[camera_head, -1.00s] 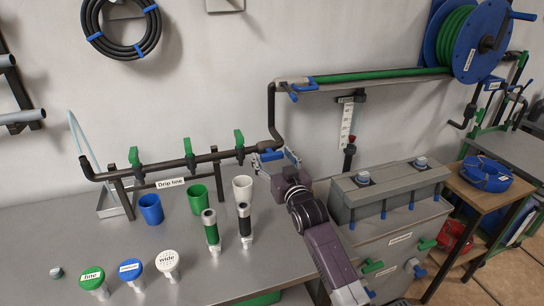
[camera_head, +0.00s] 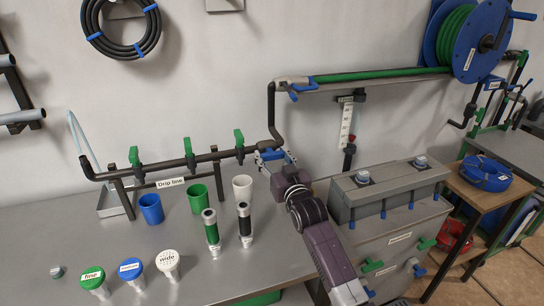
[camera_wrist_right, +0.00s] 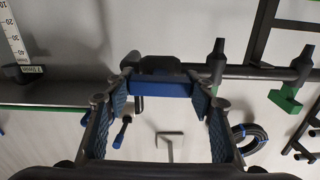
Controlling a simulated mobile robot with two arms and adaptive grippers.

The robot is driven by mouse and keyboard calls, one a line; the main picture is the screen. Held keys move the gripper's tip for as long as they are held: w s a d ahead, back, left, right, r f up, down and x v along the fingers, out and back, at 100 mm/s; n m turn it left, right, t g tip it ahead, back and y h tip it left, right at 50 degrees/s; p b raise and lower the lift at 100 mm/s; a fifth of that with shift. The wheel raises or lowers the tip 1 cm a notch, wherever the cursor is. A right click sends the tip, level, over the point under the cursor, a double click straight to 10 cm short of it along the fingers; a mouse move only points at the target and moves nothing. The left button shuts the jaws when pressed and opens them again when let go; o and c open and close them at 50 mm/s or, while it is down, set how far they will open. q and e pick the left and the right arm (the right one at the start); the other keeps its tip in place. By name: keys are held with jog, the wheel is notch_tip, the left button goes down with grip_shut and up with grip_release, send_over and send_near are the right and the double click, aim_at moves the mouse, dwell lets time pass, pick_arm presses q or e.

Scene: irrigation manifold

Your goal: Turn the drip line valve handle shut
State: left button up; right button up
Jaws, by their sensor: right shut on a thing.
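The drip line, a dark pipe (camera_head: 165,164) on stands, runs above the bench behind a "Drip line" label (camera_head: 170,183). A blue valve handle (camera_head: 270,154) sits at its right end, below the bend of the riser pipe. My right gripper (camera_head: 275,159) reaches it from the front right and is shut on it. In the right wrist view, the blue handle (camera_wrist_right: 162,89) lies crosswise between the two blue-padded fingers, below a dark valve body. The fingers partly hide the handle in the head view. My left gripper is not in view.
Several green valve handles (camera_head: 239,146) stand upright along the pipe to the left. Cups, sprayer parts and labelled caps (camera_head: 91,279) stand on the bench (camera_head: 60,235). A grey tank box (camera_head: 392,190) is close to the right of my arm.

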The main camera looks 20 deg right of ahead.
jog(key=shift+r+m, duration=0.1)
jog(key=shift+m, duration=0.4)
jog(key=shift+m+p, duration=0.8)
jog(key=shift+m, duration=0.4)
jog(key=m+p, duration=0.1)
jog(key=m, duration=0.4)
jog(key=shift+p, duration=0.35)
jog(key=m+p, duration=0.1)
jog(key=m, duration=0.8)
jog(key=shift+m+p, duration=0.3)
jog(key=shift+p, duration=0.05)
jog(key=o, duration=1.2)
jog(key=shift+c, duration=0.2)
